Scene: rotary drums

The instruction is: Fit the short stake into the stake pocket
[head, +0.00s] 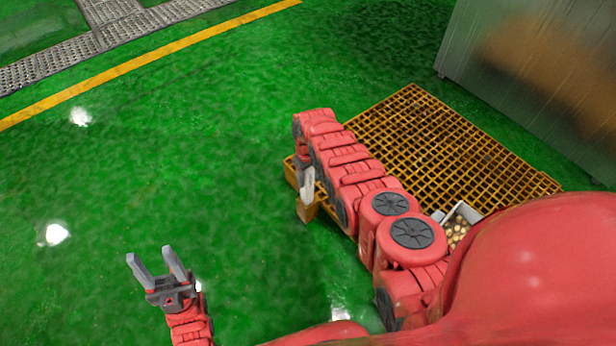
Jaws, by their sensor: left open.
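My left gripper (151,254) is open and empty over the green floor at the lower left. My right arm reaches from the lower right to the left edge of a yellow grating platform. My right gripper (307,190) points down there, seen edge-on and partly hidden by its own arm. A tan-brown block-like piece (306,212) shows just below its fingers. I cannot tell whether this is the short stake or a part of the platform, nor whether the fingers hold it. I cannot make out the stake pocket.
The yellow grating platform (440,135) lies right of centre, partly covered by my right arm. A small light box with several round golden pieces (457,231) sits near its front right. A large grey metal body (545,70) stands behind it. The green floor at left is clear.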

